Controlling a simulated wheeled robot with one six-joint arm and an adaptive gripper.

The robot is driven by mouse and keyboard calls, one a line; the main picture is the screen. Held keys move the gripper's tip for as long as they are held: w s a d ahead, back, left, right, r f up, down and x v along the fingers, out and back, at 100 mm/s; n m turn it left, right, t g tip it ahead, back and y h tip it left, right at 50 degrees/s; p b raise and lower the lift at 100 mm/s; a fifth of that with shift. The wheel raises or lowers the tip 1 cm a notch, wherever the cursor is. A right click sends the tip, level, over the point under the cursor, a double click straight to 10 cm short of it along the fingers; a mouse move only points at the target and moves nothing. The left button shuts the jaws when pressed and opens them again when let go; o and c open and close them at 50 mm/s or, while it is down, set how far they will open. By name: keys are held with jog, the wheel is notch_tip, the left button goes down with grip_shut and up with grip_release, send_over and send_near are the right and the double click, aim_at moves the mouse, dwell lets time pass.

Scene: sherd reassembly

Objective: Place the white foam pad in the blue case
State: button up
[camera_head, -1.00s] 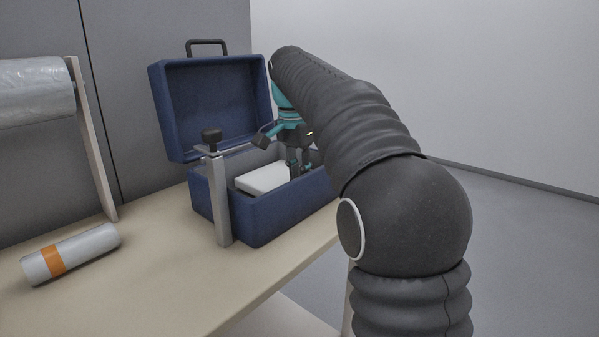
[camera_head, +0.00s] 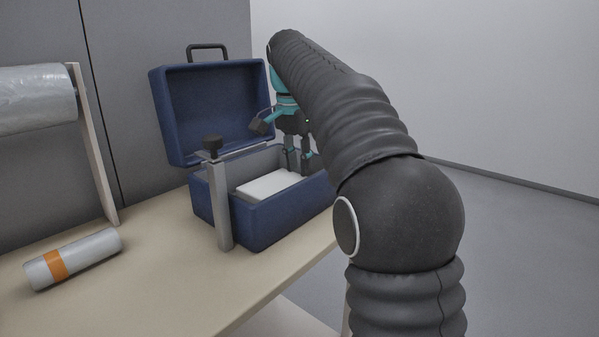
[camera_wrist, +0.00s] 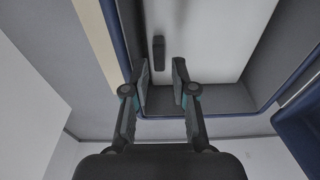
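The white foam pad (camera_head: 268,185) lies flat inside the open blue case (camera_head: 275,219), below its rim. The pad's near side is hidden by the case wall.
A metal clamp-like post (camera_head: 219,200) with a black knob stands at the case's front left. The blue lid (camera_head: 214,105) stands open behind. A white roll with an orange band (camera_head: 75,258) lies on the table (camera_head: 165,275). A film roll (camera_head: 35,98) hangs at left.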

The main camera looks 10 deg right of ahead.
notch_tip(320, 180, up, 9)
jog(key=p, duration=0.3)
jog(key=shift+s+a, duration=0.3)
jog(key=shift+a, duration=0.15)
jog(key=shift+f, duration=0.1)
jog(key=s+d+f+n+t, duration=0.1)
jog(key=s+f+n+t, duration=0.4)
jog(key=s, duration=1)
jog(key=s+f+n+y, duration=0.1)
jog(key=s+f+n, duration=0.4)
jog(key=s+f, duration=0.9)
notch_tip(320, 180, down, 5)
jog(key=shift+s+r+n, duration=0.15)
jog(key=shift+s+n, duration=0.15)
jog(key=shift+n, duration=0.1)
